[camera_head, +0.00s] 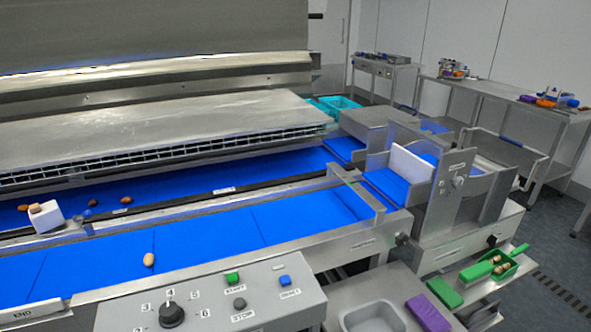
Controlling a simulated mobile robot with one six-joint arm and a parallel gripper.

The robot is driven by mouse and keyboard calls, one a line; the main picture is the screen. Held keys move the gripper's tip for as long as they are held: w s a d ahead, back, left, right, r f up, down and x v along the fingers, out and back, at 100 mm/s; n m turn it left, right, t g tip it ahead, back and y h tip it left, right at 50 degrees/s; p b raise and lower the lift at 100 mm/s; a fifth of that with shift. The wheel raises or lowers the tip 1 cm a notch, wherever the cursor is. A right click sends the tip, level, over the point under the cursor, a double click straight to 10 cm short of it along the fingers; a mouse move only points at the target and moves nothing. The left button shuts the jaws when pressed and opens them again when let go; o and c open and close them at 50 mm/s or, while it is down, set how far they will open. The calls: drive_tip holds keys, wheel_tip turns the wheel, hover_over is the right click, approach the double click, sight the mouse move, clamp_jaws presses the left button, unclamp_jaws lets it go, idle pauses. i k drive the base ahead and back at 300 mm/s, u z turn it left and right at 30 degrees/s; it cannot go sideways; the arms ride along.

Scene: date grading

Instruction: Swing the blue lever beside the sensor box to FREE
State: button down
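A small white box (45,217), which may be the sensor box, stands on the metal rail between the two blue belts at the left. A small bluish part (88,229) sits just right of it. I cannot tell whether this is the blue lever or which way it points, and I cannot read a FREE mark. My gripper is not in view.
A control panel (262,312) with a dial (171,315), a green button (232,279) and a blue button (284,281) is in front. Brown dates (124,199) lie on the far belt (180,190), and one date (149,259) lies on the near belt (200,245). A steel hood overhangs behind.

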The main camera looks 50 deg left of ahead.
sight(85, 215)
drive_tip(key=z, duration=0.35)
drive_tip(key=k, duration=1)
drive_tip(key=u, duration=2.1)
drive_tip(key=i, duration=1.05)
drive_tip(key=u, duration=0.05)
